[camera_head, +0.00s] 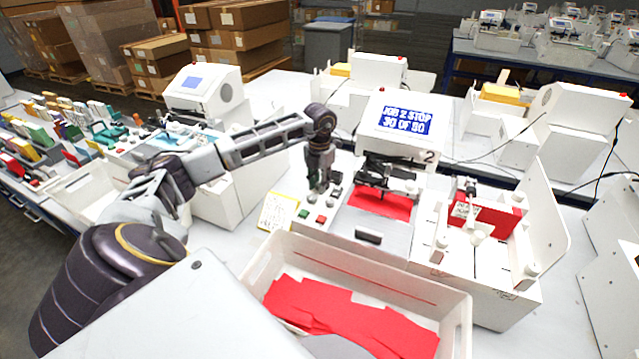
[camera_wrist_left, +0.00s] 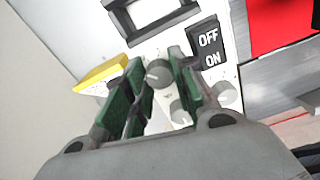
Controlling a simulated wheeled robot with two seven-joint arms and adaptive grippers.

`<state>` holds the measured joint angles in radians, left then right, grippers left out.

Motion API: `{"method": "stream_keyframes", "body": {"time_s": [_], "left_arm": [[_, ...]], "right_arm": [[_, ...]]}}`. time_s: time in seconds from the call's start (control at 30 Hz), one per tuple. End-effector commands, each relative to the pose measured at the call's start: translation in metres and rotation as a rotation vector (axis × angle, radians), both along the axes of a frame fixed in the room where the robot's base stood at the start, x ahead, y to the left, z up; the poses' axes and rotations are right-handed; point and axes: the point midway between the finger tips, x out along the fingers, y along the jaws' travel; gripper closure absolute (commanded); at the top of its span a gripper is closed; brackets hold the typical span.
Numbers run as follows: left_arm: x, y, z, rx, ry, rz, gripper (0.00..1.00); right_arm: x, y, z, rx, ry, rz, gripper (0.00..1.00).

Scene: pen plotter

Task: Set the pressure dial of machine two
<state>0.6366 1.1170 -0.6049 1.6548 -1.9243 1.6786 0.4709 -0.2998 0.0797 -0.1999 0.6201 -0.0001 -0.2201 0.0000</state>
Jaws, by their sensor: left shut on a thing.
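Machine two (camera_head: 395,125) is white, with a "2" label and a blue display that seems to read "STOP" and "30 OF 30". Its control panel (camera_head: 312,228) has several grey knobs. My left gripper (camera_head: 319,188) points down over this panel. In the left wrist view, its green-padded fingers (camera_wrist_left: 158,66) stand either side of a round grey knob (camera_wrist_left: 158,73) and are shut on it. Other grey knobs (camera_wrist_left: 224,95) sit nearby. I cannot read a pressure label or the knob's setting. My right gripper is not in view.
A black ON/OFF switch (camera_wrist_left: 208,45) is close to the fingers. Red and green buttons (camera_head: 320,219) and a yellowish note (camera_head: 278,212) lie near the panel. A white bin (camera_head: 455,315) with red pieces stands in front. Red material (camera_head: 380,205) lies on the machine.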

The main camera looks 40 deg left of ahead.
Motion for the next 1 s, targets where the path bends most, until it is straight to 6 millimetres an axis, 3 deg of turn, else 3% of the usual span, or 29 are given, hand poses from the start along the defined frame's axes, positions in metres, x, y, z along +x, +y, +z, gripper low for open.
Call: {"method": "stream_keyframes", "body": {"time_s": [0.5,1.0], "left_arm": [[0.0003,0.0,0.0003,0.001,-0.001,0.332,0.98],[0.0003,-0.0003,0.0006,0.0,-0.001,0.41,0.98]], "right_arm": [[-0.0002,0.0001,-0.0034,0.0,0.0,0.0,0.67],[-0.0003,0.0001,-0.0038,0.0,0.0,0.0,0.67]]}}
